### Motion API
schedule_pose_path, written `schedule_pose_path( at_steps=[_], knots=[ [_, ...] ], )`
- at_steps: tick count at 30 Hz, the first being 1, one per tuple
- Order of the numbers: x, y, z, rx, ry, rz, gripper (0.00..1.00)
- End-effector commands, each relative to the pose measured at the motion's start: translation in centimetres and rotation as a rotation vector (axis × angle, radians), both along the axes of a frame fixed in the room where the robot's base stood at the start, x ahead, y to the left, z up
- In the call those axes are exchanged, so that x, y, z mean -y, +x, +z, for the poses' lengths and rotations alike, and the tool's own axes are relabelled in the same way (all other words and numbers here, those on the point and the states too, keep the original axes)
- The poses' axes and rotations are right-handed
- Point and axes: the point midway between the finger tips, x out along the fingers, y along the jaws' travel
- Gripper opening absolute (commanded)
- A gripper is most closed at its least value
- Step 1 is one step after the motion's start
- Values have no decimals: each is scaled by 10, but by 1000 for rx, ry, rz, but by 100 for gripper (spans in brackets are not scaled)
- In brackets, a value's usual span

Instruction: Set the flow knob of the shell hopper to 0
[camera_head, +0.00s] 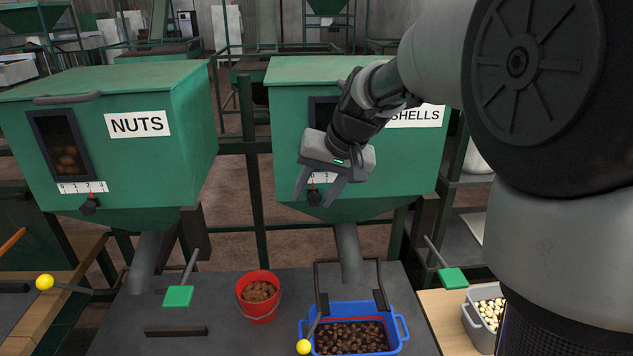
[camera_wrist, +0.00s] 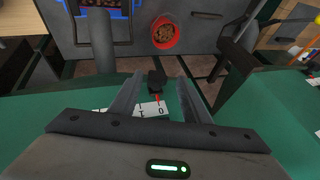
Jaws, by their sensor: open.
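The shell hopper (camera_head: 385,180) is a green box labelled SHELLS at the centre right. Its dark flow knob (camera_head: 314,198) sits low on the front, under a white scale (camera_head: 320,177). The knob also shows in the wrist view (camera_wrist: 157,82), with a red pointer at or close to the 0 on the scale (camera_wrist: 150,109). I cannot tell if it is exactly on 0. My gripper (camera_head: 318,199) is open in front of the hopper, with its fingers on either side of the knob. In the wrist view a gap shows between the knob and each finger (camera_wrist: 158,82).
The nuts hopper (camera_head: 150,150) stands left with its own knob (camera_head: 89,206). A grey container (camera_head: 474,322) stands at right.

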Motion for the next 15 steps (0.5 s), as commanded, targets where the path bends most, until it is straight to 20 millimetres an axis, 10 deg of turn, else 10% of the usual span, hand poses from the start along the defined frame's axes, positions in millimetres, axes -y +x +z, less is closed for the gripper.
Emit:
schedule_pose_path(
  at_steps=[15],
  knots=[
    [29,-37,88,6,0,-3,43]
  ],
)
